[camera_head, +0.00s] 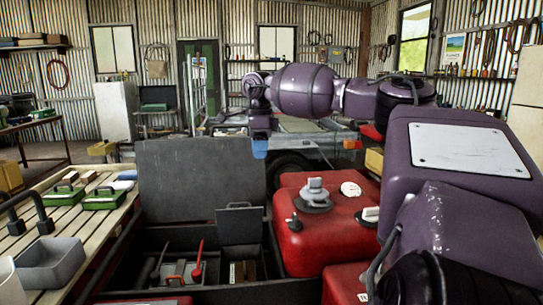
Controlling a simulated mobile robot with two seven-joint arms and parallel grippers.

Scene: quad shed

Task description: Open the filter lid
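A dark box (110,262) stands open in front of me, its large grey lid (195,175) raised at the back. Inside it, a smaller dark lid or panel (239,226) with a handle on its top edge stands upright. I cannot tell for sure whether this is the filter lid. My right gripper (259,148) hangs down at the end of the purple arm that comes in from the right. It appears above and behind the small panel, apart from it. Its fingers are too small to tell open from shut. My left gripper is not in view.
Red tanks (300,250) with caps stand right of the box. A red-handled tool (198,262) lies inside the box. On the left, a slatted bench (88,222) holds green boxes (103,200) and a grey bin (52,265). A trailer wheel (288,172) shows behind.

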